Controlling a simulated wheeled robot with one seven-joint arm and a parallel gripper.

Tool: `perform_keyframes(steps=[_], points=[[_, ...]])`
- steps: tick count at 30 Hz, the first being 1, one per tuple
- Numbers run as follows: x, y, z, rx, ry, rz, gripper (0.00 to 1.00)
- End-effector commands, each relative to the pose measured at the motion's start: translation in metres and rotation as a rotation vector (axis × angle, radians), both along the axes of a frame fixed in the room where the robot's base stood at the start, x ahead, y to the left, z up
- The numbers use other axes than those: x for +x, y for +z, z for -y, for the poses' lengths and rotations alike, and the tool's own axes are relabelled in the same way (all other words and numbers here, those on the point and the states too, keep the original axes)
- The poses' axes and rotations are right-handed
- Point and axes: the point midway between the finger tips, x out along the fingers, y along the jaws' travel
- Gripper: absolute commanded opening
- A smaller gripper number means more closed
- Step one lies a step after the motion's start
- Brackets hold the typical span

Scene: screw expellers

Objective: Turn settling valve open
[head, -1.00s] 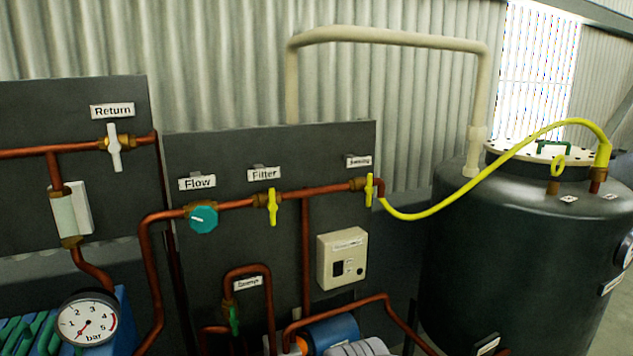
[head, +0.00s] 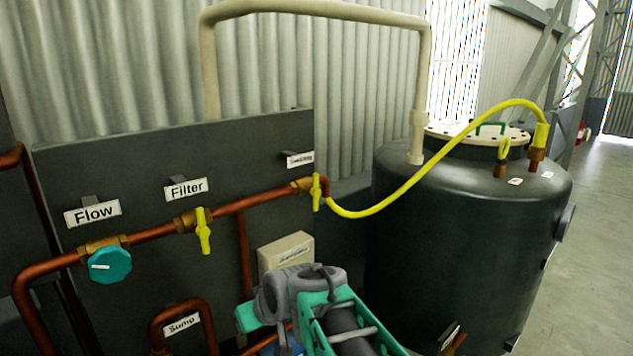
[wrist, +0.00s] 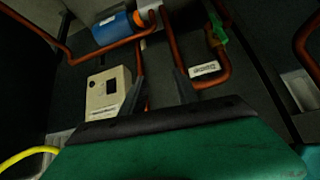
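The settling valve has a yellow lever (head: 316,192) on a brass body at the right end of the copper pipe, below a small label (head: 300,160) that is hard to read. The lever hangs roughly upright, across the pipe. In the wrist view I cannot make out this valve. My gripper (wrist: 159,88) has two dark fingers apart with nothing between them. It faces the lower panel, between the control box and the sump label. In the head view my green and grey arm end is below the valve, clear of it, and its fingertips cannot be made out.
The filter valve (head: 203,232) and teal flow knob (head: 110,265) are left on the same pipe. A yellow hose (head: 430,180) runs from the settling valve to a dark tank (head: 460,250). A beige control box (wrist: 108,93) and blue cylinder (wrist: 118,28) are low on the panel.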

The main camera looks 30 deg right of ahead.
Motion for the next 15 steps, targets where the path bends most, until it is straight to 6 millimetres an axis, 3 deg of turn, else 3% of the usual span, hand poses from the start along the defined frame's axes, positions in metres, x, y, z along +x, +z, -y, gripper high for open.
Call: perform_keyframes(steps=[1, 3, 5, 7, 10, 12, 15], points=[[0.039, 0.028, 0.041, 0.007, -0.028, 0.13, 0.37], [0.084, 0.071, 0.1, 0.001, -0.053, 0.348, 0.37], [0.104, 0.107, 0.151, -0.013, -0.083, 0.521, 0.37], [0.109, 0.142, 0.203, -0.037, -0.119, 0.684, 0.37], [0.103, 0.172, 0.247, -0.064, -0.153, 0.826, 0.37], [0.102, 0.181, 0.259, -0.071, -0.163, 0.868, 0.37], [0.113, 0.184, 0.261, -0.072, -0.162, 0.876, 0.37]])
